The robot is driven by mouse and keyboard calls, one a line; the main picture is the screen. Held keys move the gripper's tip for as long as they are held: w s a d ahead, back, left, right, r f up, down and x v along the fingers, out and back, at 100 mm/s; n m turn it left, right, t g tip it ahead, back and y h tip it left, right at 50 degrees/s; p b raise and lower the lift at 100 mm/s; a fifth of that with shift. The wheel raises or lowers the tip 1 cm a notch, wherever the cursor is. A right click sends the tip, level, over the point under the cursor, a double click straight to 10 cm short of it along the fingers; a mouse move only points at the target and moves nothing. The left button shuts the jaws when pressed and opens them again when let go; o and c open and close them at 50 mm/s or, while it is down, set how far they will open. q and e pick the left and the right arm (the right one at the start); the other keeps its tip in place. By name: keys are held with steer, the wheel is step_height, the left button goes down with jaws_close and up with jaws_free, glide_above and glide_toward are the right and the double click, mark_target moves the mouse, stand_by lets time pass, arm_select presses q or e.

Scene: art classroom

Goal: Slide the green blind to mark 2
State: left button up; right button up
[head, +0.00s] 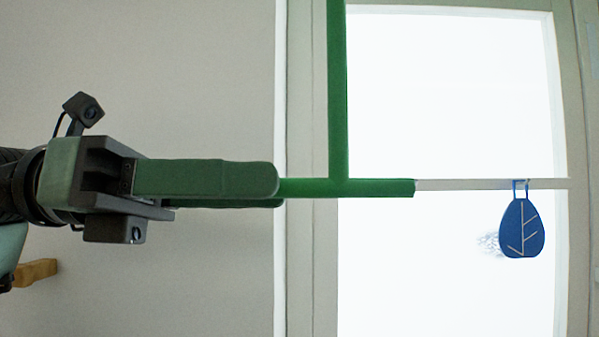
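The green blind shows as a green vertical strip (338,90) joined to a green horizontal bar (350,188) in front of the window. The bar's right end lies partway along a pale rail (460,185). My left gripper (275,190) comes in from the left, with its two long dark green fingers level and overlapping in the view. Their tips meet the left end of the visible bar. The near finger hides whether the bar runs between them, so I cannot tell if they grip it. No numbered mark is readable. My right gripper is not in view.
A blue leaf-shaped tag (521,228) hangs from the rail at the right. The window frame (302,270) stands beside a plain grey wall (180,80). A small wooden piece (36,272) shows at the lower left. The rail between bar and tag is clear.

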mark_target(294, 185)
arm_select(q)
steer(key=d+p, duration=0.1)
steer(key=d, duration=0.2)
steer(key=shift+d+r, duration=0.1)
steer(key=shift+d, duration=0.3)
steer(key=shift+w+d, duration=0.2)
steer(key=shift+d, duration=0.05)
steer(key=shift+s, duration=0.15)
jaws_close()
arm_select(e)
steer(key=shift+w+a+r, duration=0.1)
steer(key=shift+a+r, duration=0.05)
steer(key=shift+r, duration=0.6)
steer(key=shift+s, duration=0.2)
